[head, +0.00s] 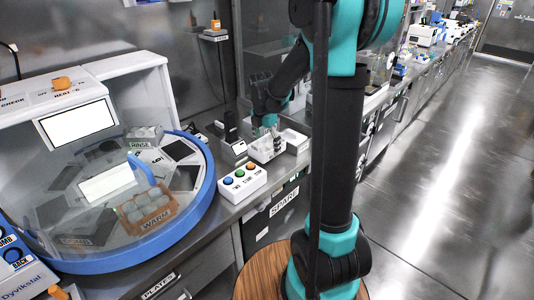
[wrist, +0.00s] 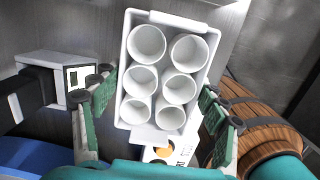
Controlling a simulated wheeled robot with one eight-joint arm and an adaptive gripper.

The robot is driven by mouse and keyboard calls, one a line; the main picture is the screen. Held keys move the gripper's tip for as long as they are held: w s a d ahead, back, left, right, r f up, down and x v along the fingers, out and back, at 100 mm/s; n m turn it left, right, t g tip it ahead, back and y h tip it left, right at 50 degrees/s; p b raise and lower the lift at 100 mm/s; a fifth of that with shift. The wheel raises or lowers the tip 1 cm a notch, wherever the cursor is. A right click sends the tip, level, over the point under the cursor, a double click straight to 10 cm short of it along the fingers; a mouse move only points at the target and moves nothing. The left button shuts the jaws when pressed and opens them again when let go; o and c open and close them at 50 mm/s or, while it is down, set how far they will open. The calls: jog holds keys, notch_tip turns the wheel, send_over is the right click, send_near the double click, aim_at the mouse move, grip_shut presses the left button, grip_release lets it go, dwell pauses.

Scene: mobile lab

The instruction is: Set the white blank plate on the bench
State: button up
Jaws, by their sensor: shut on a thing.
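A white six-well plate (wrist: 132,107) sits between the fingers of my gripper (wrist: 156,92) in the wrist view. Its wells are round and look empty. The green finger pads are on its two long sides. In the head view the plate (head: 264,149) is low over the back of the grey bench (head: 205,232), under my gripper (head: 267,130). I cannot tell whether its underside touches the bench. The fingertips are small and partly hidden in the head view.
A button box (head: 242,183) with blue, green and orange buttons stands in front of the plate. A black-and-white device (head: 232,148) is to its left, and a white tray (head: 296,142) is close on its right. A large blue-rimmed round machine (head: 190,220) fills the left.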

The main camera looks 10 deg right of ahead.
jog(key=shift+f, duration=1.9)
jog(key=o, duration=1.2)
jog(key=shift+f, duration=0.1)
